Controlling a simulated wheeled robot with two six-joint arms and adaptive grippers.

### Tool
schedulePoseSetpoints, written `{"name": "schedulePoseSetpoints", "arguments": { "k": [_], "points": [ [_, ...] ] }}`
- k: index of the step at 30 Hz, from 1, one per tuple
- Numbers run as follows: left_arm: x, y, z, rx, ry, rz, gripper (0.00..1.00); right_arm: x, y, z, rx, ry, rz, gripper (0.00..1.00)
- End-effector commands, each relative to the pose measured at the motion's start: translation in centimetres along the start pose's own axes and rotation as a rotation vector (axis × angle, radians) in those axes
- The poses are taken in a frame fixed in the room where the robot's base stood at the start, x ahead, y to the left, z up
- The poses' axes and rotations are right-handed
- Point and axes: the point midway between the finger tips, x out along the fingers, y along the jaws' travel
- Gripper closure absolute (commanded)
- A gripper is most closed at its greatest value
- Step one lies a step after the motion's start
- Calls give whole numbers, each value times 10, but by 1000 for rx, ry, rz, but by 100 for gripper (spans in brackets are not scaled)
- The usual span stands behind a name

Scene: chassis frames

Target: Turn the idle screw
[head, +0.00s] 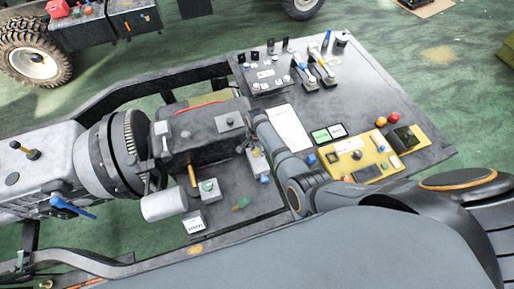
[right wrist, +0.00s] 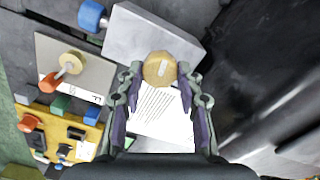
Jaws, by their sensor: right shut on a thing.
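The idle screw (right wrist: 159,69) shows in the right wrist view as a round brass-coloured head with a pale slot. It sits at the edge of a grey block (right wrist: 150,35). My right gripper (right wrist: 160,76) is shut on the screw, with one finger on each side of its head. In the head view my right arm reaches in from the right, and its gripper (head: 260,130) is over the middle of the chassis. I cannot make out the screw there. My left gripper is not in view.
A blue knob (right wrist: 92,15) is beside the block. A white printed sheet (right wrist: 160,113) lies below the gripper. A yellow panel (head: 360,158) with several buttons and levers (head: 318,65) stand to the right. A dark engine housing (head: 205,130) is close on the left.

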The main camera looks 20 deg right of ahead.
Motion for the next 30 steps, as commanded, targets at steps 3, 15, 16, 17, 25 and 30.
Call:
{"name": "schedulePoseSetpoints", "arguments": {
  "k": [3,15,16,17,25,30],
  "points": [
    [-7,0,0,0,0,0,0,-2,0,0,-110,-1,0,95],
    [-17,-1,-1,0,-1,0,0,-1,-1,0,-490,0,-1,95],
    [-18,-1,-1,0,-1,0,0,-1,-1,0,-518,0,-1,95],
    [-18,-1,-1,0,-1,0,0,-1,-1,0,-546,0,-1,95],
    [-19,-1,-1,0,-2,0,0,0,-1,0,-778,1,-1,95],
    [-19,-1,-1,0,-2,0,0,0,-1,0,-892,1,-1,95]
  ]
}}
